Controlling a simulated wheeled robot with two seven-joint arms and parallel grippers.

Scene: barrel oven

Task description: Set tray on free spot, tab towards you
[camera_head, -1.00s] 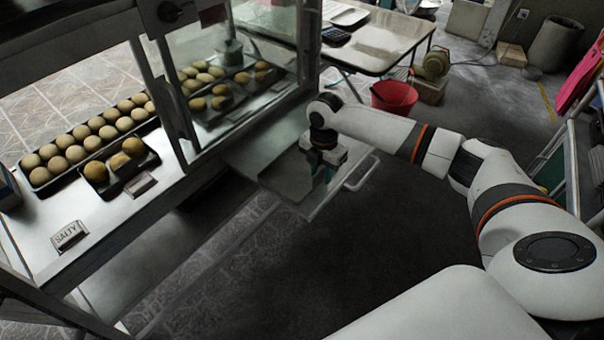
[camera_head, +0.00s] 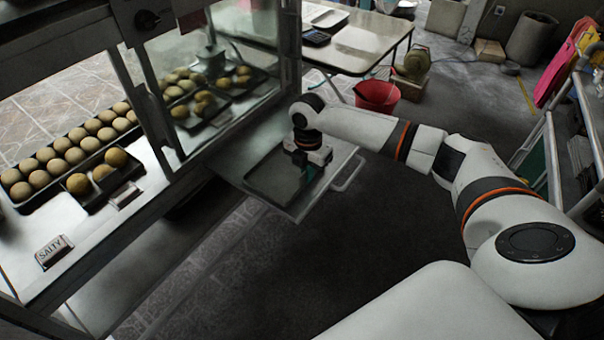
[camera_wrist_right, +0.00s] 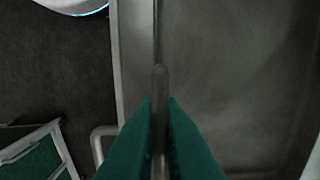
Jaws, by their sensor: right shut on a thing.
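The dark, shallow rectangular tray (camera_head: 268,182) is over the metal side shelf (camera_head: 300,213) at the right end of the counter. My right gripper (camera_head: 309,174) is above the tray's right part, pointing down. In the right wrist view its green fingers (camera_wrist_right: 160,122) are shut on a thin upright edge of the tray, and the tray's dark floor (camera_wrist_right: 235,75) spreads to the right. I cannot tell whether the tray rests fully on the shelf. The tab is not clearly visible; the fingers may cover it. My left gripper is not in view.
A glass case (camera_head: 215,90) stands just left of the shelf. Trays of round buns (camera_head: 75,150) and a "SALTY" sign (camera_head: 54,251) are on the counter. A rail handle (camera_head: 348,175) sticks out on the shelf's right. A red bucket (camera_head: 377,96) and table (camera_head: 355,42) stand behind.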

